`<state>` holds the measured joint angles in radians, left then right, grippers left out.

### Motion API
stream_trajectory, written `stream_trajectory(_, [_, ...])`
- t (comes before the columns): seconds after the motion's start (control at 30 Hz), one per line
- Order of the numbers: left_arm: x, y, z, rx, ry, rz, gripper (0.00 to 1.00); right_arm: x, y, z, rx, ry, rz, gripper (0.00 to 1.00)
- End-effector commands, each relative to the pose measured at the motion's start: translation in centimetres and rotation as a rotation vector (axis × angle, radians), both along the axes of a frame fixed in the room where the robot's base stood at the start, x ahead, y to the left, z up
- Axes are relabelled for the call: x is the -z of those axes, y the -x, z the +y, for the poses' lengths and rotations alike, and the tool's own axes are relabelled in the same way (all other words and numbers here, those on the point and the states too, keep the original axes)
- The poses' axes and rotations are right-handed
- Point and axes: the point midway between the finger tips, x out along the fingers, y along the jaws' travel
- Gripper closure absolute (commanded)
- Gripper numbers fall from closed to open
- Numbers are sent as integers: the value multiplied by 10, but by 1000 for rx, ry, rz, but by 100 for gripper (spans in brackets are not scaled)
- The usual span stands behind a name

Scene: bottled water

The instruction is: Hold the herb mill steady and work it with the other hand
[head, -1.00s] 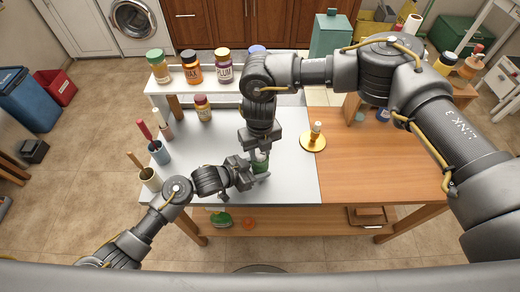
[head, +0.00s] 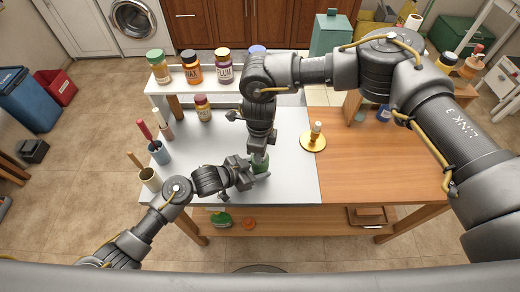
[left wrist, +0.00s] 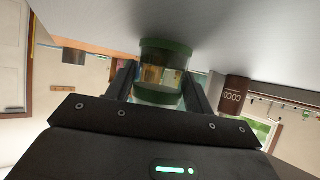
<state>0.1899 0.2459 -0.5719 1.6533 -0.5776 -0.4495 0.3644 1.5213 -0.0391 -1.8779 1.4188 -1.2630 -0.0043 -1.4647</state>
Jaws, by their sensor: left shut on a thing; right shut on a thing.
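The herb mill (head: 261,166) stands on the white part of the table near its front edge, mostly covered by my grippers. In the left wrist view the mill (left wrist: 164,72) shows green ends and a clear middle with yellowish contents. My left gripper (head: 258,178) comes in from the left and is shut on the mill's body, one finger on each side in the left wrist view. My right gripper (head: 259,154) points down from above and is shut on the top of the mill. Its fingertips are hard to see.
A brown-red jar (head: 203,108) stands behind on the table. Several labelled jars sit on a white shelf (head: 212,84) at the back. Cups with utensils (head: 158,152) stand at the left edge. A gold round stand (head: 313,141) is to the right. The wooden right part (head: 365,165) is largely clear.

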Motion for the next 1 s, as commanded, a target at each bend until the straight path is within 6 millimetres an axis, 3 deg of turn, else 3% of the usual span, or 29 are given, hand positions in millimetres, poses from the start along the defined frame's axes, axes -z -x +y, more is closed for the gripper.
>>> stream_trajectory(0.6, [1,0,1,-2,-3,2,68,0,0,0,-573,1,1,89])
stream_trajectory(1.0, [1,0,1,-2,-2,1,68,-1,0,0,-814,2,0,89])
